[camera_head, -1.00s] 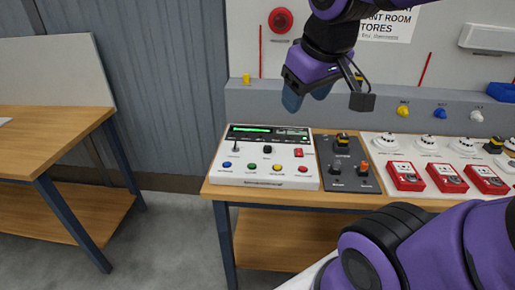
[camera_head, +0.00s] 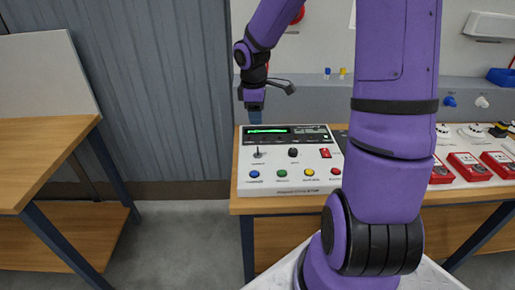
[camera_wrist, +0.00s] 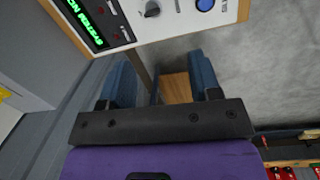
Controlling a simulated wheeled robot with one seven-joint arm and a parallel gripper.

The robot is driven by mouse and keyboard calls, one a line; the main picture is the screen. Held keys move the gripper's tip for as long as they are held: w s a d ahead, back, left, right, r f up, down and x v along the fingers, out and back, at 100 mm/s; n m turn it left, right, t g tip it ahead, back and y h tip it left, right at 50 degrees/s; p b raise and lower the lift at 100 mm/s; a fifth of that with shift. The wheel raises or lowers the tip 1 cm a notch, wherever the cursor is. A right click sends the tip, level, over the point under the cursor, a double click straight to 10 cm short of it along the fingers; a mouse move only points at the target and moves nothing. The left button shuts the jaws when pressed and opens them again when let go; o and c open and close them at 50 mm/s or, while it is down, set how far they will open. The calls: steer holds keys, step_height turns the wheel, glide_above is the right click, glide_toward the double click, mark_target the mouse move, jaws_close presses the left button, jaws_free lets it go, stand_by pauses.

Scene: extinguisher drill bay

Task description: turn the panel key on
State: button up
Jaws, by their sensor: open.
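The white control panel (camera_head: 288,183) sits at the left end of the wooden bench, with a lit green display (camera_head: 268,130) along its back. Below the display are a thin upright lever (camera_head: 258,152) at left, a black knob (camera_head: 293,153) and a red switch (camera_head: 325,153). I cannot tell which is the key. My gripper (camera_head: 256,112) hangs above the panel's back left corner. In the wrist view my gripper (camera_wrist: 162,85) is open and empty, its blue fingers over the panel's edge and floor. A dark control (camera_wrist: 152,8) and a blue button (camera_wrist: 205,4) show there.
Blue, green, yellow and red buttons (camera_head: 308,172) line the panel's front. Red call-point boxes (camera_head: 466,167) stand farther right on the bench (camera_head: 262,206). My arm hides the bench between. A wooden table (camera_head: 50,150) stands at left, with clear floor between.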

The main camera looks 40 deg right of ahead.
steer(key=shift+n+y, duration=0.6)
steer(key=shift+n, duration=0.2)
steer(key=f, duration=0.5)
steer(key=w+d+f, duration=0.1)
steer(key=f, duration=0.4)
steer(key=w+d+f, duration=0.1)
steer(key=f, duration=0.5)
steer(key=shift+w, duration=0.1)
steer(key=c, duration=0.9)
